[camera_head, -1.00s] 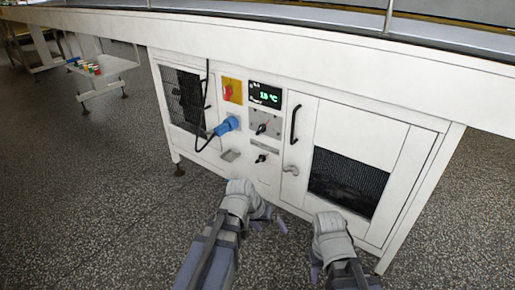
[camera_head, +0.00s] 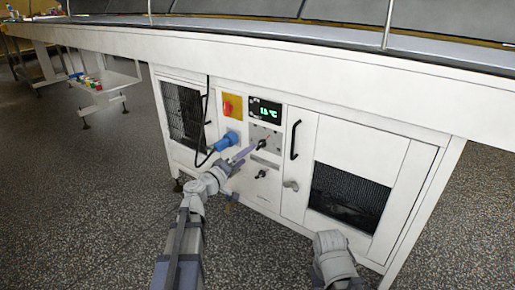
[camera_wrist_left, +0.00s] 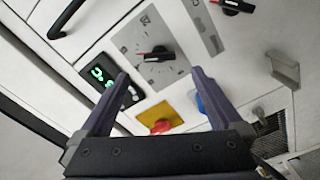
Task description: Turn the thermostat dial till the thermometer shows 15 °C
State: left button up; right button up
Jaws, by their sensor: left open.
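The thermostat dial (camera_head: 263,144) is a black knob with a red pointer on a grey scale plate on the white cabinet front. In the left wrist view the dial (camera_wrist_left: 156,54) lies just beyond and between my fingertips, with no contact visible. The thermometer display (camera_head: 265,109) above it shows green digits in °C, a number starting with 1; its second digit is too blurred to be sure. It also shows in the left wrist view (camera_wrist_left: 106,84), tilted. My left gripper (camera_wrist_left: 160,72) is open and empty, pointing at the dial plate. My right arm's jaws are not clearly visible.
A second black knob (camera_head: 262,174) sits below the dial. A yellow plate with a red switch (camera_head: 232,106) and a blue plug (camera_head: 225,142) with a black cable are to the left. A black door handle (camera_head: 295,140) and a grey latch (camera_head: 291,185) are to the right.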

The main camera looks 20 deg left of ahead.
aim_at(259, 146)
pick_arm(q)
jog(key=x, duration=0.8)
jog(key=shift+s, duration=0.1)
jog(key=c, duration=1.4)
jog(key=shift+n, duration=3.5)
